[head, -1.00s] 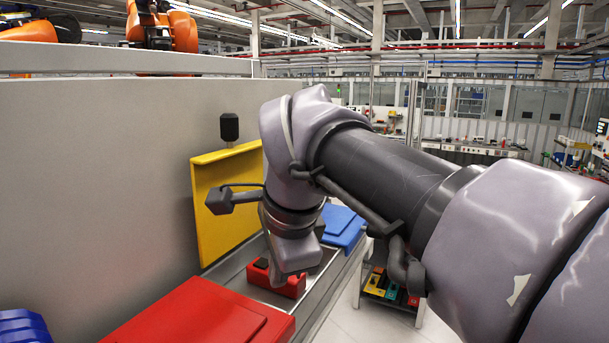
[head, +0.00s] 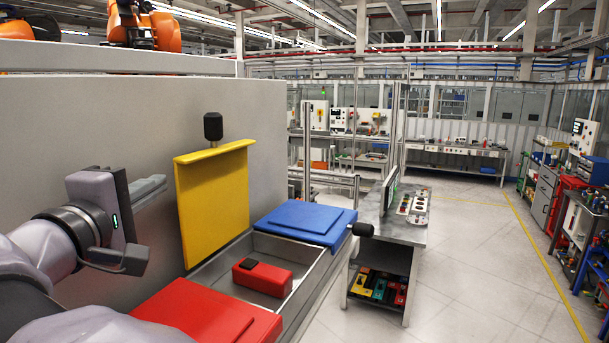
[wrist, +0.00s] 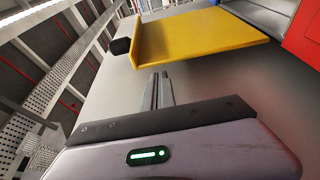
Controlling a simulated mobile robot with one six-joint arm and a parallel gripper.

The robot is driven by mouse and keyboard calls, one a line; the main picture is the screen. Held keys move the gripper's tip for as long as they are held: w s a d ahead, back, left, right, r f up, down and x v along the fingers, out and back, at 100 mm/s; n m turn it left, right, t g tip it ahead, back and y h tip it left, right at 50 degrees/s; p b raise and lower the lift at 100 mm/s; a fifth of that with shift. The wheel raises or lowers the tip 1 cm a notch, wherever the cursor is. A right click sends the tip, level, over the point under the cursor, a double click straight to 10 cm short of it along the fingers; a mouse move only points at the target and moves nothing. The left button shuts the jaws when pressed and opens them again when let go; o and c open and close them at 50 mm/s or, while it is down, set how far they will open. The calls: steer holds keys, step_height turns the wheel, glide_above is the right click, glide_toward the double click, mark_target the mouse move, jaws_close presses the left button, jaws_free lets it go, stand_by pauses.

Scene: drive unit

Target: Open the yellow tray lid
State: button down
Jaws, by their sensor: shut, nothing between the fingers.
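The yellow tray lid (head: 213,203) stands upright against the grey wall, with a black knob (head: 213,127) at its top. It also shows in the wrist view (wrist: 195,42). The tray (head: 272,248) below it is uncovered and holds a red box with a black top (head: 262,277). My gripper (head: 150,187) is to the left of the yellow lid, apart from it. Its fingers also show in the wrist view (wrist: 158,90), shut and empty, pointing toward the grey wall.
A blue lid (head: 306,220) lies closed to the right of the open tray, with a black knob (head: 362,230). A red lid (head: 212,312) lies closed in front. A grey table (head: 400,225) with a control panel stands beyond.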

mark_target(185, 178)
steer(key=shift+w+d, duration=0.15)
steer(key=shift+w, duration=0.8)
steer(key=d+b, duration=0.1)
steer(key=b, duration=0.2)
steer(key=d+f+m+b, duration=0.1)
steer(key=b, duration=0.2)
steer(key=shift+s+f+m+b, duration=0.15)
steer(key=shift+s+m+b, duration=0.15)
steer(key=shift+s+b, duration=0.1)
steer(key=shift+s+d+t+b, duration=0.1)
steer(key=shift+d+t+b, duration=0.2)
steer(key=shift+b, duration=0.2)
steer(key=shift+r, duration=0.55)
